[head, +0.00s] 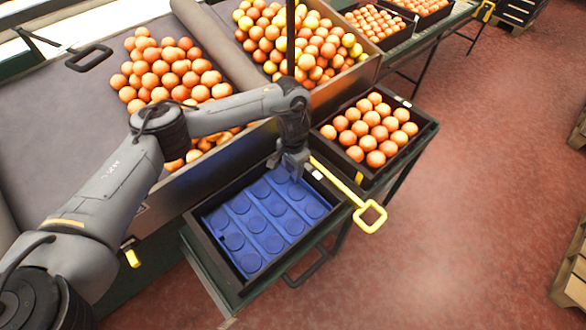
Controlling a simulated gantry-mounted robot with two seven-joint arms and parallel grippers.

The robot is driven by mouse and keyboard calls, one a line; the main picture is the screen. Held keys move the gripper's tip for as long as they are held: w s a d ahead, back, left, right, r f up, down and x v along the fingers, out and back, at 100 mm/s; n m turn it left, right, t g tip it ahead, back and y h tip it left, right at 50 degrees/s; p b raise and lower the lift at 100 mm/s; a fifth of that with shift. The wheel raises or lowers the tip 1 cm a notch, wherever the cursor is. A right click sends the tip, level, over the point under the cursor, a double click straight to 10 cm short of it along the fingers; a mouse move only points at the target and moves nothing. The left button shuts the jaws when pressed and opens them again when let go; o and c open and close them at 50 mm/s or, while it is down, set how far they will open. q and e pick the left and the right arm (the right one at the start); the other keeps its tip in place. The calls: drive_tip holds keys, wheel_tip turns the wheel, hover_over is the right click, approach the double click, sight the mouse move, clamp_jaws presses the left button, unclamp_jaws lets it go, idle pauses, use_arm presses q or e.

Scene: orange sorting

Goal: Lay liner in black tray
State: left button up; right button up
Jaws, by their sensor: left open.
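The black tray (243,278) rests on a dark stand below the sorting bin. The blue liner (262,224), with rows of round pockets, lies inside it and looks flat, with its far edge near my gripper. My left gripper (291,176) is open, pointing down over the far end of the tray and liner. It covers a small part of the liner there, and I cannot tell whether it touches it. My right gripper is not in view.
A second black tray (429,127) full of oranges stands to the right. Oranges (170,70) fill the sloped bins behind. A yellow handle (369,216) sticks out between the trays. Wooden crates (572,270) stand at the right edge; the red floor between is clear.

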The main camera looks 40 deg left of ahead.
use_arm(q)
wheel_tip(320, 180, up, 8)
drive_tip(key=p, duration=0.4)
drive_tip(key=shift+r, duration=0.25)
